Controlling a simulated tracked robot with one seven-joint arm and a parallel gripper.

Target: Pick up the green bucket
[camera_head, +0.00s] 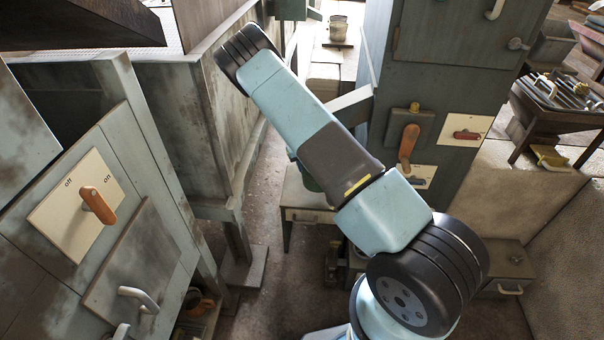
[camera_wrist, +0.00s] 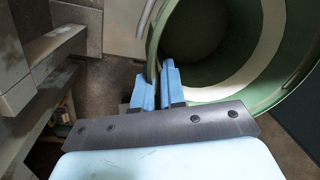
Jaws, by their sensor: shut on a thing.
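The green bucket (camera_wrist: 285,86) fills the upper right of the wrist view, with its mouth toward the camera, a dark inside and a pale inner band. My gripper (camera_wrist: 162,80) has its light blue fingers closed at the left edge of the bucket, on its rim or handle; I cannot tell which. My gripper is hidden there by the arm.
A cabinet with an orange lever (camera_head: 98,205) stands at the left. A grey cabinet (camera_head: 440,95) with another orange lever stands right of my arm. A small drawer table (camera_head: 305,214) is behind the arm. A tool table (camera_head: 562,92) is at far right. Some floor shows between the cabinets.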

